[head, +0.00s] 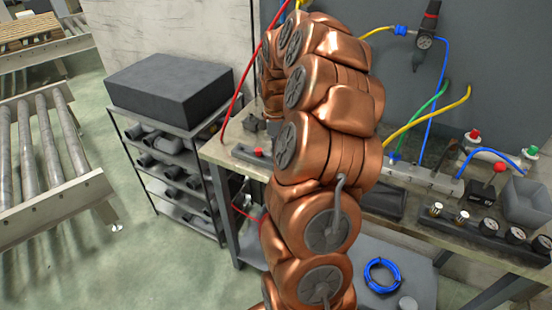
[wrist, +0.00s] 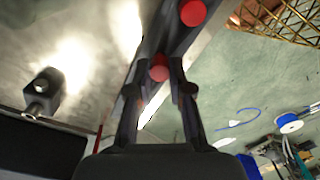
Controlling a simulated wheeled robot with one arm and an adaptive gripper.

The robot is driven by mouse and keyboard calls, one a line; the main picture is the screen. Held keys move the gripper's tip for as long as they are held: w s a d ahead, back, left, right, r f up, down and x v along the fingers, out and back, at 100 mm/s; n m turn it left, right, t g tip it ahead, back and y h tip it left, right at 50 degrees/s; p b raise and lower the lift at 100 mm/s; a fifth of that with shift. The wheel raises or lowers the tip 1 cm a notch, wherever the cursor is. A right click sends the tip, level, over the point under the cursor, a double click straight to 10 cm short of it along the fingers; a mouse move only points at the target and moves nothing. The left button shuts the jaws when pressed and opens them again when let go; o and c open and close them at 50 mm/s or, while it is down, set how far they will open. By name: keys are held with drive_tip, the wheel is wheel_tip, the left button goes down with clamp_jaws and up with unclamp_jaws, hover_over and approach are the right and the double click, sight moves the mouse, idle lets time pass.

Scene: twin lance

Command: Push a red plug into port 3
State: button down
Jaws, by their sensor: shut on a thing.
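In the wrist view, a red plug (wrist: 158,68) shows as a round red end between the tips of my gripper (wrist: 158,80), which is shut on it. A second red plug (wrist: 193,12) lies just beyond, along a dark bar. In the head view my copper arm hides my gripper. A red-topped piece (head: 258,153) shows on a dark strip on the bench, left of my arm. A pale port block (head: 425,178) with colored hoses stands on the bench right of my arm. I cannot read port numbers, and port 3 cannot be made out.
Red knobs (head: 473,136) and a grey bin (head: 526,203) stand at the bench's right. Gauges (head: 487,225) line its front. A shelf with a dark box (head: 170,85) stands left of the bench. A blue hose coil (head: 382,276) lies below.

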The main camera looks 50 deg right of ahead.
drive_tip(key=shift+r, duration=0.2)
drive_tip(key=shift+r+p, duration=0.3)
drive_tip(key=shift+r, duration=1.25)
